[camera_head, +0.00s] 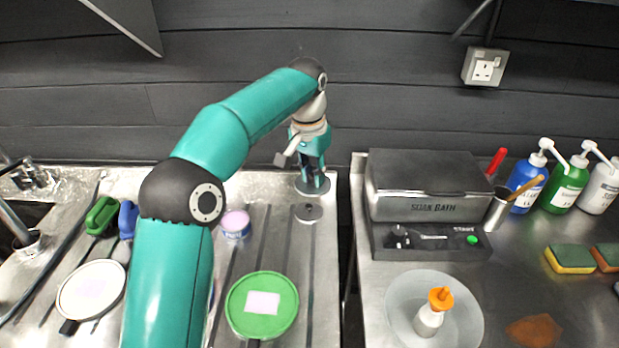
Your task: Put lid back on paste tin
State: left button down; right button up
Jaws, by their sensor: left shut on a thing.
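The small round tin (235,223) stands on the left steel worktop, with a pink-lilac top and a blue and white side. I take it for the paste tin. My left gripper (312,183) points down near the back right corner of that worktop, to the right of the tin and apart from it. It is shut on a thin grey round disc (323,189), which looks like the lid. The fingers hide the disc's middle. I cannot tell how high it is above the worktop. My right gripper is not in view.
Another flat grey disc (308,212) with a dark centre lies just in front.

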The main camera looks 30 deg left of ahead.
pick_arm(q)
jog(key=s+a+f+n, duration=0.1)
jog(key=s+a+f, duration=0.1)
jog(key=a+f, duration=0.2)
jog(key=s+a+f, duration=0.2)
jog(key=a+f, duration=0.2)
jog(key=a, duration=0.5)
jog(key=s+a+f+n+b, duration=0.1)
jog(key=s+a+f, duration=0.1)
jog(key=a+f, duration=0.2)
jog(key=shift+s+a+f+n, duration=0.15)
jog(key=shift+a+f, duration=0.05)
jog(key=shift+a, duration=0.5)
jog(key=shift+s+a+f+n, duration=0.1)
jog(key=shift+a+f+n, duration=0.1)
jog(key=shift+a, duration=0.5)
jog(key=shift+f+b, duration=0.75)
jog(key=shift+f, duration=0.3)
jog(key=shift+s+r, duration=0.1)
jog(key=shift+r, duration=0.05)
jog(key=shift+f, duration=0.2)
dwell(0.3)
jog(key=shift+c, duration=2.4)
grip_release()
